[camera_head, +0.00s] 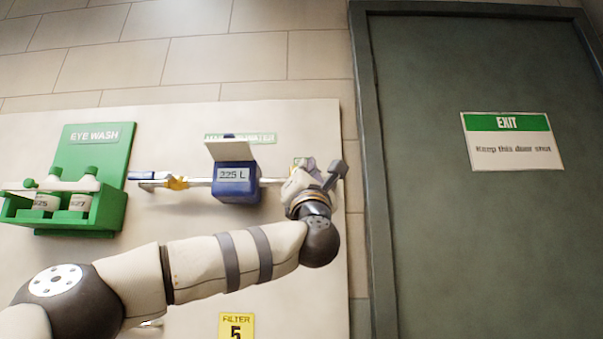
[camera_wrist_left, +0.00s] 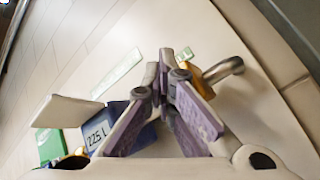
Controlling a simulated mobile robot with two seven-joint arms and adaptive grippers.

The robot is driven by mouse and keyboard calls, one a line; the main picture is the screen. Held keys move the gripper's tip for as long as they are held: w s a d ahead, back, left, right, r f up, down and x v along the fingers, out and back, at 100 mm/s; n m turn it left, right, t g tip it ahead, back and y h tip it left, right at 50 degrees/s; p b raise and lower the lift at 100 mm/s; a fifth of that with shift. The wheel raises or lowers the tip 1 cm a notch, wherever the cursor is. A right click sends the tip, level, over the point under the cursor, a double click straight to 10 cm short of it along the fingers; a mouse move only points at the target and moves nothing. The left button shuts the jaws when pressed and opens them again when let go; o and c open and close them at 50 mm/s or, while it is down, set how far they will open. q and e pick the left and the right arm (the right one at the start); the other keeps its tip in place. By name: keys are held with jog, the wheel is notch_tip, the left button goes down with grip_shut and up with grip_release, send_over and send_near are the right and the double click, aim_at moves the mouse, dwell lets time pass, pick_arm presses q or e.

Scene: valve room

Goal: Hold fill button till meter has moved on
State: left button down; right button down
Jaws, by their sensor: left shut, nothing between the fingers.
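The blue meter (camera_head: 238,186) sits on a pipe on the pale wall panel, with its white lid flipped up and a display that seems to read 225 L. It also shows in the left wrist view (camera_wrist_left: 122,112), left of my fingers. My left gripper (camera_head: 304,172) is at the right end of the pipe, right of the meter, in front of a small green label. In the left wrist view its fingers (camera_wrist_left: 166,68) are shut with nothing between them. I see no fill button; the gripper may hide it. I cannot tell whether the fingertips touch anything. My right gripper is not in view.
A brass fitting with a grey lever (camera_wrist_left: 222,68) is right of the fingers. A yellow valve (camera_head: 176,183) is left of the meter. A green eye wash rack (camera_head: 110,205) with bottles hangs at left. A dark exit door (camera_head: 430,230) fills the right side.

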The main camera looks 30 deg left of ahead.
pick_arm(q)
jog(key=shift+s+d, duration=0.5)
jog(key=shift+s, duration=0.3)
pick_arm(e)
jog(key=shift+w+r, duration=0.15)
pick_arm(q)
jog(key=s+d, duration=0.1)
jog(key=s, duration=0.2)
jog(key=s+d+p, duration=0.1)
jog(key=shift+s+d, duration=0.15)
jog(key=shift+d, duration=0.15)
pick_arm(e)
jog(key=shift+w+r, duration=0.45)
